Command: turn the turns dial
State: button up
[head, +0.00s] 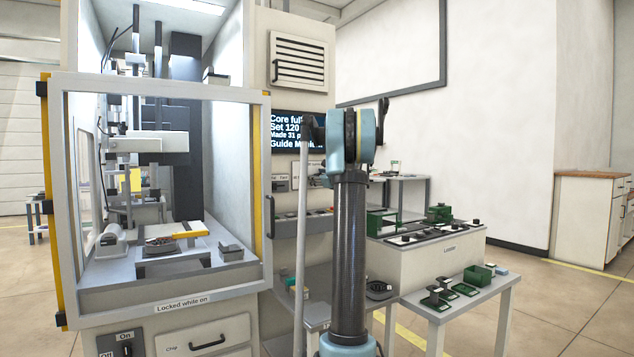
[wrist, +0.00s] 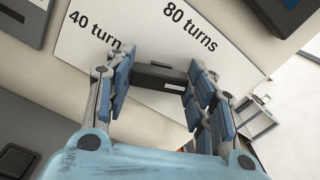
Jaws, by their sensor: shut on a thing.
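The turns dial (wrist: 160,77) is a dark bar-shaped knob on a white plate (wrist: 135,22) in the wrist view. The plate reads "80 turns" and "40 turn", the latter cut off by a finger. My gripper (wrist: 158,88) has its blue-padded fingers on either side of the knob and is shut on it. The knob's lower part and the lower plate are hidden by my gripper. In the head view my arm hides the dial. The dark screen (head: 286,130) beside my arm shows "Core full", "Set 120" and "Made 31", partly covered.
The machine's framed guard door (head: 265,190) stands left of my arm, labelled "Locked while on". A grey ledge (head: 290,222) juts out below the screen. A bench marked "Loader" (head: 425,262) and a low table (head: 425,303) with green parts stand right. Floor is clear further right.

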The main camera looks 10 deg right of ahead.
jog(key=n, duration=1.3)
jog(key=shift+s+a+f, duration=0.15)
jog(key=shift+a+f, duration=0.05)
jog(key=shift+f, duration=0.1)
jog(key=shift+n, duration=0.3)
jog(key=o, duration=1.1)
jog(key=shift+c, duration=0.2)
jog(key=v, duration=1.1)
jog(key=shift+s+d, duration=0.2)
jog(key=shift+s, duration=0.15)
